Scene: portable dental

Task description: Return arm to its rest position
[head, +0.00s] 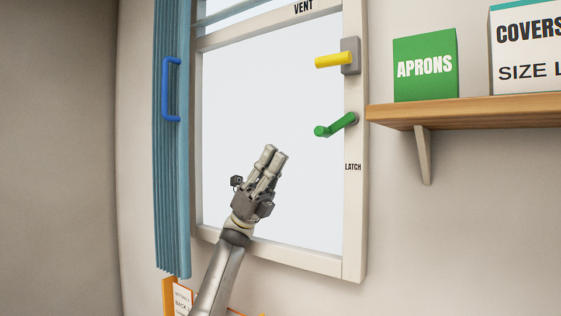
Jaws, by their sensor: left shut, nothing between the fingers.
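My left gripper (271,155) is in front of the lower middle of the window pane (265,90). Its fingers are shut together, point up and slightly right, and hold nothing. My left arm comes up from the bottom of the picture. The green latch handle (333,125) is to the right of the gripper and a little higher, apart from it in the picture. The yellow handle (335,59) is above the green one on the right side of the frame. My right gripper is not in view.
A blue folded curtain (170,150) with a blue handle (168,90) hangs along the window's left side. A wooden shelf (480,111) on the right holds a green APRONS box (425,66) and a COVERS box (530,50). An orange-edged holder (168,292) shows at bottom left.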

